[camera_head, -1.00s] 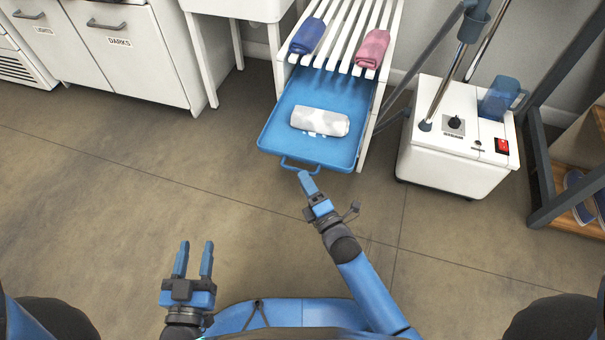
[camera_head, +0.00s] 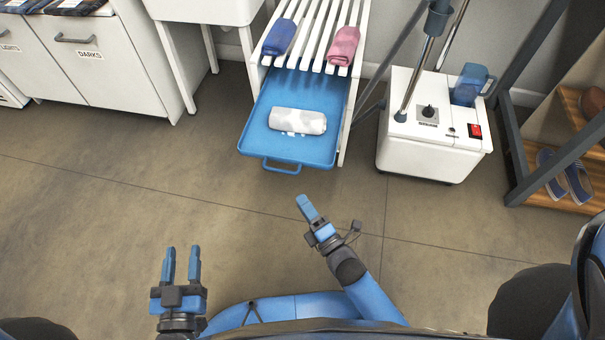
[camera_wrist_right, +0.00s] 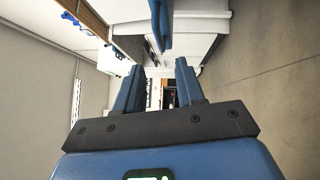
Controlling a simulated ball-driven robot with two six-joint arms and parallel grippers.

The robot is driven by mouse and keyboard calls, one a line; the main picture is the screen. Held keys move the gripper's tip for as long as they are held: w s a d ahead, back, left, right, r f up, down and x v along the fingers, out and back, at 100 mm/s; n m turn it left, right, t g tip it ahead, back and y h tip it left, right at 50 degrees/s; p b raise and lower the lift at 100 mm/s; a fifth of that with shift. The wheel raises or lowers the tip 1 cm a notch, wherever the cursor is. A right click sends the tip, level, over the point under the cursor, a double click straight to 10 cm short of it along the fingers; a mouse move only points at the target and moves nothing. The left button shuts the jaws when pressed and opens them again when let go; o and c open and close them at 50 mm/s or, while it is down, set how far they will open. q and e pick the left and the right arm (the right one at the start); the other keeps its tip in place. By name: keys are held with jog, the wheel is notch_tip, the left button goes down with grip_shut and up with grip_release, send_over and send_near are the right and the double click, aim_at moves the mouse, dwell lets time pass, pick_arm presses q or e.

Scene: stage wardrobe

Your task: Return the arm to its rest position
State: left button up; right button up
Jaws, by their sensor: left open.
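My right gripper (camera_head: 305,203) is over the floor, just short of the pulled-out blue tray (camera_head: 246,143) and apart from its front handle. It is seen edge-on in the head view. In the right wrist view (camera_wrist_right: 158,75) its two fingers stand apart with nothing held between them. My left gripper (camera_head: 182,250) is low at the left of the head view, fingers apart and empty. A rolled white-and-grey towel (camera_head: 298,121) lies in the blue tray.
A white slatted rack (camera_head: 311,40) above the tray holds a blue towel (camera_head: 279,37) and a pink towel (camera_head: 344,45). A white steamer unit (camera_head: 433,148) stands right, a dark-framed shelf (camera_head: 518,160) beyond it. White cabinets (camera_head: 120,75) stand left. The floor between is clear.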

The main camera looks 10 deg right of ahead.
dwell(0.3)
jog(key=s+d+r+m+h+p, duration=0.2)
jog(key=s+d+r+m+h, duration=0.45)
jog(key=m, duration=0.65)
jog(key=s+d+r+m+h+p, duration=0.1)
jog(key=s+d+r+m+h, duration=0.2)
jog(key=s+d+r+m, duration=0.8)
notch_tip(320, 180, up, 36)
jog(key=w+m+p, duration=0.1)
jog(key=w+p, duration=0.1)
jog(key=p, duration=3.5)
jog(key=shift+a+f+t+y, duration=0.25)
jog(key=shift+a+t+y, duration=0.1)
jog(key=shift+a, duration=0.1)
